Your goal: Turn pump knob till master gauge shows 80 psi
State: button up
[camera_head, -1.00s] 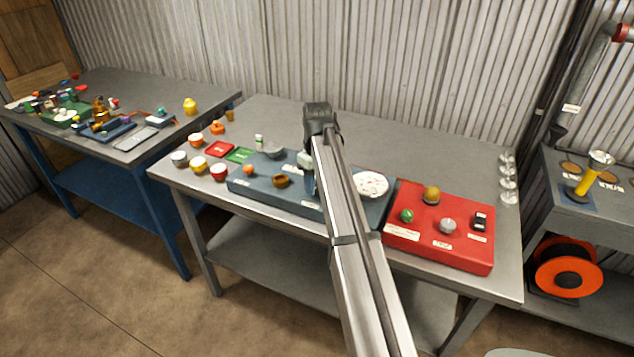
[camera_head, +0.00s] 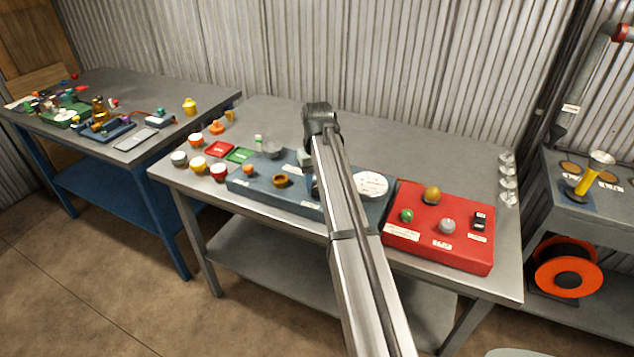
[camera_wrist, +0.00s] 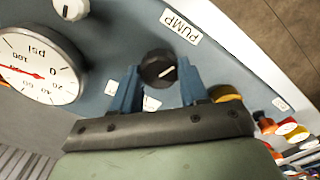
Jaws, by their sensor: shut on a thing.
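The black pump knob (camera_wrist: 158,68) has a white pointer line and sits beside the PUMP label (camera_wrist: 180,24) on the blue-grey panel (camera_head: 250,183). My gripper (camera_wrist: 160,84) has one blue finger on each side of the knob and is shut on it. In the head view my arm hides the knob. The white psi gauge (camera_wrist: 38,72) lies left of the knob in the wrist view, partly cut off by the frame. Its red needle points left, between the 60 and 100 marks; I cannot read it exactly. The gauge also shows in the head view (camera_head: 370,185).
A red box (camera_head: 440,250) with knobs and a switch stands right of the panel. A wooden-brown ring knob (camera_head: 281,180) and several coloured caps lie to the left. The back of the grey table (camera_head: 420,150) is clear. A cluttered second table stands far left.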

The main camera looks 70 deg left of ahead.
jog(key=o, duration=1.1)
jog(key=shift+c, duration=0.2)
notch_tip(320, 180, up, 14)
jog(key=shift+f, duration=0.1)
dwell(0.4)
